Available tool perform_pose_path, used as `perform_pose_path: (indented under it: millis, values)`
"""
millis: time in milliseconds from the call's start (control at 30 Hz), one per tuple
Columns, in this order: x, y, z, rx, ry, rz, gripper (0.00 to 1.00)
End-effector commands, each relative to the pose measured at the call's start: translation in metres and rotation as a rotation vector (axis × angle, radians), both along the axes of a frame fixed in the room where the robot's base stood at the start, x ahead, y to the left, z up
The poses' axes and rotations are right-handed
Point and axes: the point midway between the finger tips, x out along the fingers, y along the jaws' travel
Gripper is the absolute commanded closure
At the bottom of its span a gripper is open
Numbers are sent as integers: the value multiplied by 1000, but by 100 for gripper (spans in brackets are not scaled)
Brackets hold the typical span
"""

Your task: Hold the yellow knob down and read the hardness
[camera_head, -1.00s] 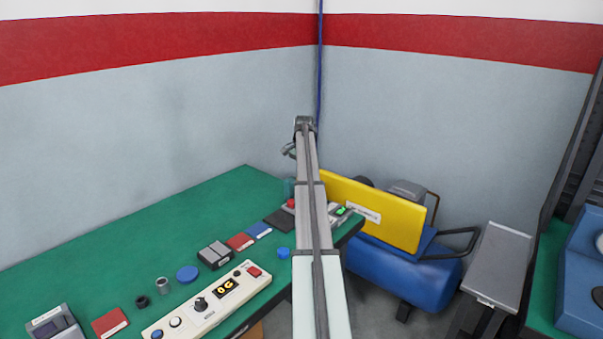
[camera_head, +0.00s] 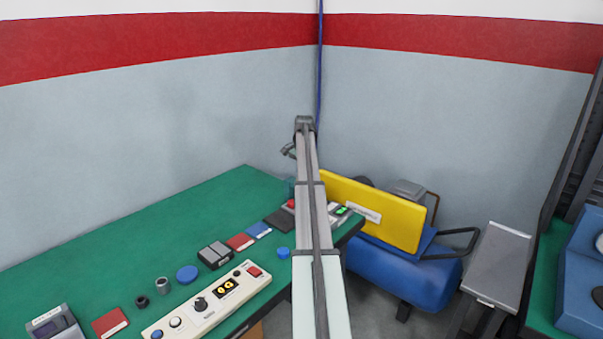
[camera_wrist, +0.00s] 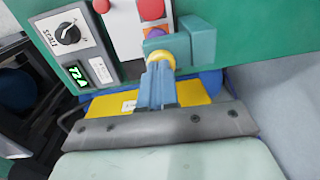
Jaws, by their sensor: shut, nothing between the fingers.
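The yellow knob (camera_wrist: 158,59) shows in the wrist view, partly covered by my fingers, with a teal block (camera_wrist: 196,40) beside it. My gripper (camera_wrist: 156,70) is shut and empty, its tips at the near side of the knob. They seem to touch it, but I cannot tell how far it is pressed. A lit green display (camera_wrist: 76,75) looks to read 72 with a small mark after it, beside a black dial (camera_wrist: 68,35). In the head view my arm hides the knob and gripper; a small green display (camera_head: 342,211) shows at its right.
In the wrist view, red parts (camera_wrist: 151,9) and a purple part (camera_wrist: 155,32) lie close to the knob. In the head view, a yellow panel (camera_head: 390,222) and blue tank (camera_head: 405,274) stand right of the green bench (camera_head: 130,235). A control box (camera_head: 205,302) lies on the bench.

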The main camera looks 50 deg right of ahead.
Motion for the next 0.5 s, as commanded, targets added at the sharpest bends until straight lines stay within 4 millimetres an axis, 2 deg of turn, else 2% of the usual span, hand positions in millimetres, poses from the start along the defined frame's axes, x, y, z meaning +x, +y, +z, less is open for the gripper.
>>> perform_pose_path:
  millis: [33,233,367,500]
  values:
    - [-5,6,-14,18,17,1,100]
    - [-5,6,-8,17,16,1,100]
    - [-5,5,8,12,11,1,100]
    - [-5,4,37,3,2,0,100]
